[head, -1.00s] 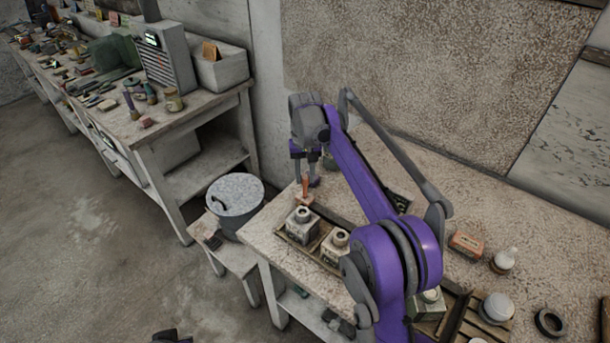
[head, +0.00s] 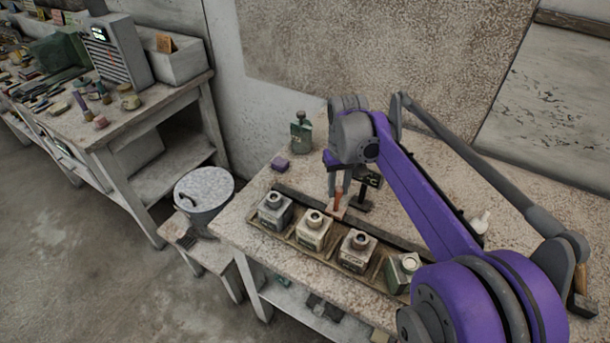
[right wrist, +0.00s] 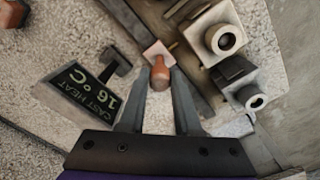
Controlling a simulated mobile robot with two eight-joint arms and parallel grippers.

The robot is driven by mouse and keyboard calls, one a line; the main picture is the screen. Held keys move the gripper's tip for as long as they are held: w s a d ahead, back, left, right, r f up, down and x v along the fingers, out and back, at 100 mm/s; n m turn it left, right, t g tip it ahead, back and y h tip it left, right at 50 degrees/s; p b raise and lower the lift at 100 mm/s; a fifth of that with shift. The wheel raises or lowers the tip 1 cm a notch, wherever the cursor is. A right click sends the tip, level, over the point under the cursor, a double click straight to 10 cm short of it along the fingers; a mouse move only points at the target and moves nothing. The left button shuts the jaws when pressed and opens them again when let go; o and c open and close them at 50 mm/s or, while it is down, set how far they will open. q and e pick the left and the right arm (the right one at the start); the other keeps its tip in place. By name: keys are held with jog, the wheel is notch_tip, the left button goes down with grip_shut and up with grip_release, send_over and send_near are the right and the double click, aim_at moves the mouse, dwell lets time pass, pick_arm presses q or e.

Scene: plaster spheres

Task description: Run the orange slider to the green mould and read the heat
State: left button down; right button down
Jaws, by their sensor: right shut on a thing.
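The orange slider (head: 338,201) stands upright on a pale base on the dark rail behind the row of moulds. My right gripper (head: 336,190) is shut on its handle; the right wrist view shows the orange knob (right wrist: 160,76) between the fingertips. The slider stands between the second and third moulds from the left. The green mould (head: 403,270) is at the right end of the row, partly hidden by my arm. The heat display (right wrist: 88,92) reads "CAST HEAT 16 °C"; its back part shows beside the gripper in the head view (head: 369,179). My left gripper is out of view.
A grey-blue mould (head: 274,211), a cream mould (head: 313,231) and a brownish mould (head: 356,251) share the tray with the green one.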

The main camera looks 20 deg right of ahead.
jog(key=s+d, duration=1.3)
jog(key=s, duration=0.4)
jog(key=shift+s+d+p, duration=0.3)
jog(key=shift+d+p, duration=0.05)
jog(key=c, duration=0.6)
grip_release()
jog(key=shift+r, duration=0.15)
notch_tip(320, 180, up, 11)
jog(key=shift+f+p, duration=0.2)
jog(key=shift+p, duration=0.2)
